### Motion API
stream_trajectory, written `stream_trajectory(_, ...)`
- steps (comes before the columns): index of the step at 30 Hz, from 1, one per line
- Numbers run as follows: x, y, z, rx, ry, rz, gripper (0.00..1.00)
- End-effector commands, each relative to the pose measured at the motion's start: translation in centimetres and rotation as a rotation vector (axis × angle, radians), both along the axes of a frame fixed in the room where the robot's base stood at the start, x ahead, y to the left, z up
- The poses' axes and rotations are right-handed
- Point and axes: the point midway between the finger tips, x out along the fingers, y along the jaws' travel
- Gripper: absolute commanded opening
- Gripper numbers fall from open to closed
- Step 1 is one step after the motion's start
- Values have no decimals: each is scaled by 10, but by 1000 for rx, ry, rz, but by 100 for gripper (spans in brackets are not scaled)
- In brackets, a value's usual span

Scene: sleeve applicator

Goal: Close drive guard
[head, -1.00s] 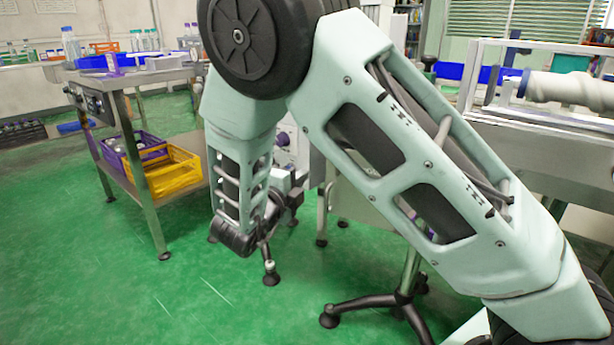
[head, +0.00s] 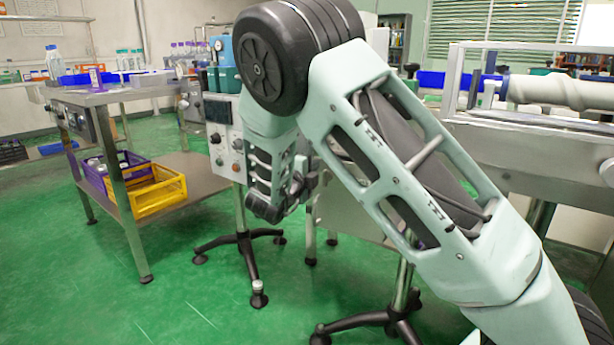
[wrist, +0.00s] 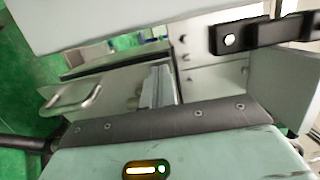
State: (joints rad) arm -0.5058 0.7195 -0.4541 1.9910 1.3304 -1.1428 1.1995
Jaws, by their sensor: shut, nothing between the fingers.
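In the wrist view my gripper's narrow grey fingers (wrist: 160,82) are together and hold nothing, pointing away from the dark gripper body. Beyond them is a machine with pale metal panels. A flat panel with a curved metal handle (wrist: 90,98) lies to their left, apart from them as far as I can see. A grey plate (wrist: 283,82) stands at the right. I cannot tell for sure which of these is the drive guard, or whether it is open. In the head view my forearm hangs in front of the machine, and the fingertips are not clear there.
A black bar with a hole (wrist: 235,40) crosses the upper right of the wrist view. A control box (head: 226,150) on a wheeled stand is left of my forearm. A steel table (head: 110,97) holds a yellow crate (head: 158,196) below. Green floor is free at the lower left.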

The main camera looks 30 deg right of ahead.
Motion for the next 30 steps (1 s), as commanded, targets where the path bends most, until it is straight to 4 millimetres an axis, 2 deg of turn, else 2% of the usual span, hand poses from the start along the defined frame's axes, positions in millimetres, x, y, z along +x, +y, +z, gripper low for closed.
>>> stream_trajectory(11,2,-2,1,-1,-1,-5,0)
stream_trajectory(14,7,-8,2,-2,-2,-41,0)
stream_trajectory(21,24,-36,-1,1,1,-120,0)
stream_trajectory(30,28,-41,1,-2,-1,-116,0)
